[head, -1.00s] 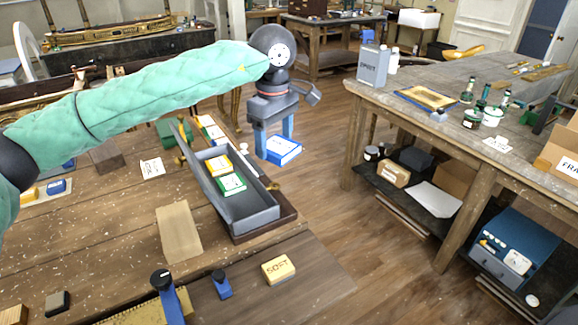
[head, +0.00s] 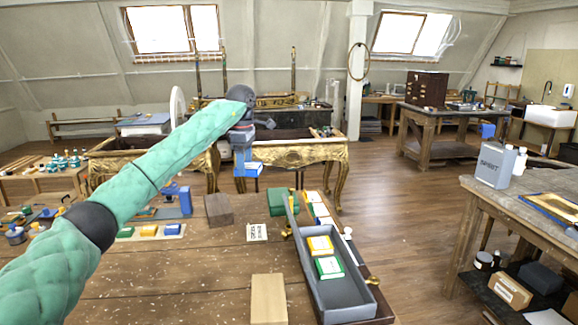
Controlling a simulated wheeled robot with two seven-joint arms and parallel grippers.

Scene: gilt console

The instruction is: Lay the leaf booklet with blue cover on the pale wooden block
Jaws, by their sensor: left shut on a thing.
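My left gripper (head: 239,158) is shut on the leaf booklet with blue cover (head: 252,170) and holds it in the air beyond the table's far edge, in front of the gilt console. Only a small part of the booklet shows below the blue fingers. The pale wooden block (head: 268,298) lies on the wooden table at the bottom centre, left of the grey tray, with its top bare. The booklet is well apart from it. My right gripper is not in view.
A grey tray (head: 350,303) holds yellow and green booklets. A dark brown block (head: 219,209), a green block (head: 281,202) and a lettered card (head: 257,232) lie behind the pale block. The table (head: 180,270) is clear left of it. A gilt console (head: 300,155) stands beyond.

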